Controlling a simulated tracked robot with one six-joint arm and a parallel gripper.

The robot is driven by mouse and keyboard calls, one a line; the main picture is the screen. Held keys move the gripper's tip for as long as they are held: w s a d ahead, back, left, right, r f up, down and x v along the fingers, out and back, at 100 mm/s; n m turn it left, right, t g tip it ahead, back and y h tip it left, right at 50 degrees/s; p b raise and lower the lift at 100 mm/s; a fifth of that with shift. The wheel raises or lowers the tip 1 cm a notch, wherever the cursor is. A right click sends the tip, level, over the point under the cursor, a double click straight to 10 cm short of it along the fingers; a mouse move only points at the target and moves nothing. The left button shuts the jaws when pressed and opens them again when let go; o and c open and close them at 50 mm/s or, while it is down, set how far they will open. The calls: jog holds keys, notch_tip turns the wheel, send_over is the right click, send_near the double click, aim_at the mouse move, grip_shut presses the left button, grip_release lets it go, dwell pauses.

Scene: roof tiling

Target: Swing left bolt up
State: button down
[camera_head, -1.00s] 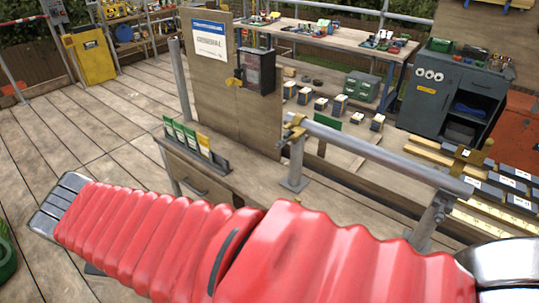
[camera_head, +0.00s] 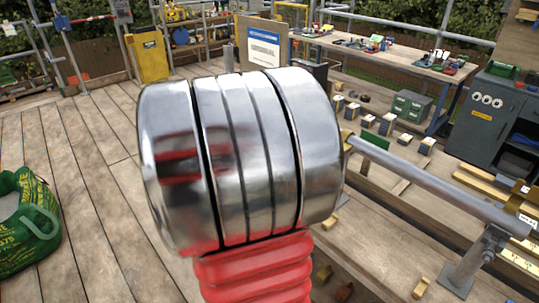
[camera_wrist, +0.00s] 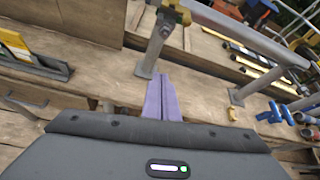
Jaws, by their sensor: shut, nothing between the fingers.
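My gripper (camera_wrist: 161,97) shows in the wrist view as two purple fingers, shut together and empty. Its tips point at the foot of the left rail post (camera_wrist: 154,45), with wooden deck around them. A brass-coloured fitting (camera_wrist: 181,14), perhaps the left bolt, sits at the top of that post, above the fingertips in the picture and apart from them. In the head view my arm covers the gripper and most of the left post. Only a bit of the yellowish fitting (camera_head: 346,136) shows at the rail's left end. Whether the bolt hangs or stands cannot be told.
The grey rail (camera_head: 430,184) runs right to a second post clamp (camera_head: 490,240). Blue clamps (camera_wrist: 275,112) lie on the right in the wrist view. A dark holder with a yellow card (camera_wrist: 28,55) stands left. A green bag (camera_head: 24,222) lies on open deck.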

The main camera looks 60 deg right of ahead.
jog(key=shift+s+d, duration=0.1)
dwell(0.3)
jog(key=x, duration=1)
jog(key=shift+w+d+r, duration=0.1)
jog(key=shift+d+r, duration=0.05)
jog(key=shift+r, duration=0.5)
jog(key=shift+w+d+r, duration=0.1)
jog(key=shift+w+r, duration=0.05)
jog(key=shift+r, duration=0.5)
jog(key=shift+w+d+r, duration=0.1)
jog(key=shift+d+r, duration=0.05)
jog(key=shift+r, duration=0.5)
